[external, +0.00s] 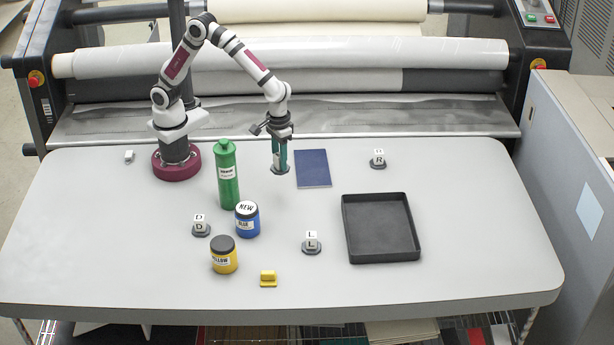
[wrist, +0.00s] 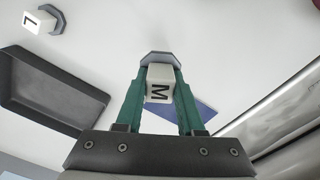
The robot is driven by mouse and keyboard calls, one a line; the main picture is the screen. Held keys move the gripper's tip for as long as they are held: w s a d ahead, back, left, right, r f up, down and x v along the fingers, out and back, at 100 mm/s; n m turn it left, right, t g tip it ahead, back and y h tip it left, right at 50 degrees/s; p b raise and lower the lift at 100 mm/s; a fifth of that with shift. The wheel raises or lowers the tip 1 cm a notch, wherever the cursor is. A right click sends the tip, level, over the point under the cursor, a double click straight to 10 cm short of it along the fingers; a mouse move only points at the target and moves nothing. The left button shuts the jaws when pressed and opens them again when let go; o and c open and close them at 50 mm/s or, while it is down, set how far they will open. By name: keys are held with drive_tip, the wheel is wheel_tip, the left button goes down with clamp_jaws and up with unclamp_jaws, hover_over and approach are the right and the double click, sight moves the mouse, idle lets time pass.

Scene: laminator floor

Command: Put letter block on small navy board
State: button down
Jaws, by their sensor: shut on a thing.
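My gripper (external: 280,160) has green fingers and points down just left of the small navy board. In the wrist view, my gripper (wrist: 160,80) is shut on a white letter block marked M (wrist: 159,90), which has a grey many-sided base. In the external view the fingers mostly hide this block; its dark base (external: 281,171) shows at or close above the table, and I cannot tell whether it touches. The small navy board (external: 313,168) lies flat and bare to the right. Part of it shows behind the right finger in the wrist view (wrist: 194,117).
Other letter blocks are D (external: 200,226), L (external: 311,241) and R (external: 378,158). A green bottle (external: 228,175), blue jar (external: 247,219) and yellow jar (external: 224,255) stand left of centre. A black tray (external: 382,258) lies right; a yellow piece (external: 268,279) is in front.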

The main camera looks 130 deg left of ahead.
drive_tip(key=s+a+n, duration=0.1)
drive_tip(key=a+n, duration=0.2)
drive_tip(key=a, duration=0.4)
hover_over(312, 169)
wheel_tip(312, 169, down, 6)
drive_tip(key=shift+d+f, duration=0.15)
drive_tip(key=f, duration=0.4)
drive_tip(key=shift+s+a, duration=0.1)
drive_tip(key=shift+a, duration=0.15)
drive_tip(key=shift+f, duration=0.15)
drive_tip(key=shift+f, duration=0.1)
drive_tip(key=c, duration=0.5)
unclamp_jaws()
